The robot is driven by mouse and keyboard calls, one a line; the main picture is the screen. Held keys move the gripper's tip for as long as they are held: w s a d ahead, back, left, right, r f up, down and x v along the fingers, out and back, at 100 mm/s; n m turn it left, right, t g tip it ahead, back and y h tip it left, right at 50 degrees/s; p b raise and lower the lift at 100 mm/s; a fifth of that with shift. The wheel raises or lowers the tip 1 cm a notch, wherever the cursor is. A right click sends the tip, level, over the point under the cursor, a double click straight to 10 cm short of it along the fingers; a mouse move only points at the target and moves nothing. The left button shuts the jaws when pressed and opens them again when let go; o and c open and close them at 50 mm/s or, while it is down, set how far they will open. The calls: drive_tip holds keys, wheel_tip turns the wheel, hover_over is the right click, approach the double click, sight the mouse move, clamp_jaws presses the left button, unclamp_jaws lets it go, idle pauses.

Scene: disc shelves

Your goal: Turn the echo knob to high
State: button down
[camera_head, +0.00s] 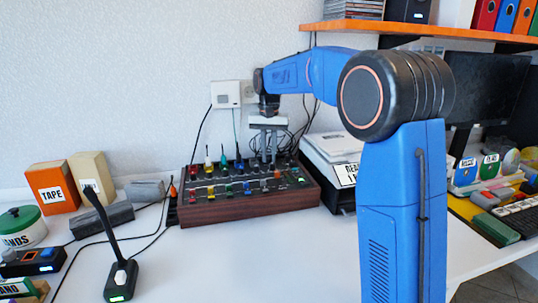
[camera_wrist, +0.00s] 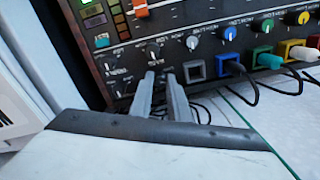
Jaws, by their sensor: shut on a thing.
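A dark control panel in a wooden case (camera_head: 250,203) lies on the table, covered with coloured knobs, sliders and sockets. My gripper (camera_head: 268,158) reaches down onto its back right part. In the wrist view, the two grey fingers of my gripper (camera_wrist: 162,76) point at the panel (camera_wrist: 220,18) and are shut on a small knob, mostly hidden between the fingertips. A black knob with a white pointer (camera_wrist: 153,48) is just beyond the fingertips. The labels are too small to read, so I cannot tell which one says echo or which way the held knob points.
Coloured plugs with cables, such as a blue one (camera_wrist: 230,64), sit right of the fingers. A white labelled box (camera_head: 333,150) is close right of the panel. An orange box marked TAPE (camera_head: 53,190) stands left.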

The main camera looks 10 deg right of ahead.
sight(269, 158)
drive_tip(key=c, duration=1.7)
unclamp_jaws()
drive_tip(key=shift+o, duration=0.2)
wheel_tip(269, 158, up, 18)
drive_tip(key=shift+f, duration=0.25)
